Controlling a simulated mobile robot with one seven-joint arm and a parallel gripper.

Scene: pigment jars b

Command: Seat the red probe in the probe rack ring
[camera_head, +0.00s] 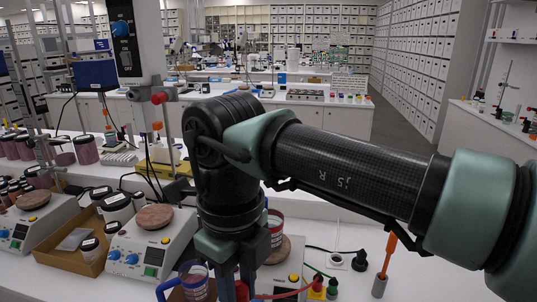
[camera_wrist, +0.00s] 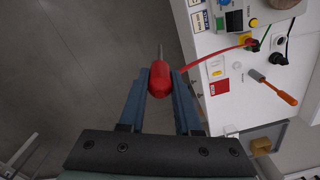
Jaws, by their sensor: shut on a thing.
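My gripper (camera_wrist: 160,76) has its two blue fingers shut on the red probe (camera_wrist: 160,82) by its thick red handle. The thin metal tip of the probe points away from the palm in the wrist view. A red cable (camera_wrist: 216,58) runs from the probe side towards a yellow plug on the bench. In the wrist view the probe shows against the grey floor, left of the bench edge. In the head view my gripper (camera_head: 238,289) is at the bottom edge, its fingertips cut off and the probe mostly hidden. I cannot make out the probe rack ring in either view.
Hotplates (camera_head: 150,247) and jars (camera_head: 117,207) crowd the left.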

